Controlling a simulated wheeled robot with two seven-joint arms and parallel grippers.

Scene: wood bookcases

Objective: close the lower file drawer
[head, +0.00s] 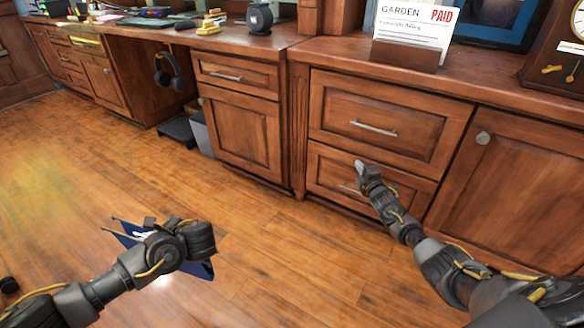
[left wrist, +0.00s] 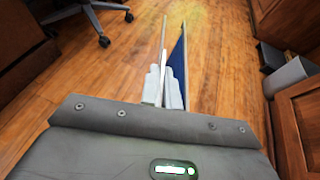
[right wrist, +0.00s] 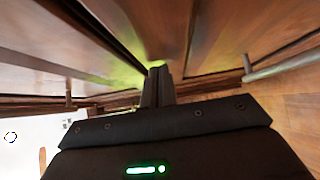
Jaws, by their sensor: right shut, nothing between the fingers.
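The lower file drawer (head: 327,172) is in the wood cabinet in the head view, below an upper drawer (head: 385,115). Its front looks about flush with the cabinet, but my right arm hides part of it. My right gripper (head: 361,168) is shut and empty in front of the drawer, near its bar handle (head: 348,188). In the right wrist view the shut fingers (right wrist: 158,75) point at wood fronts; contact cannot be told. My left gripper (head: 150,228) is shut on a blue folder (head: 203,269), held above the floor; the folder also shows in the left wrist view (left wrist: 180,58).
A cupboard door (head: 510,180) is right of the drawers, and another drawer cabinet (head: 240,125) is left. A sign (head: 412,35) and a clock (head: 560,50) stand on the countertop. An office chair (left wrist: 95,15) shows in the left wrist view. The middle floor is clear.

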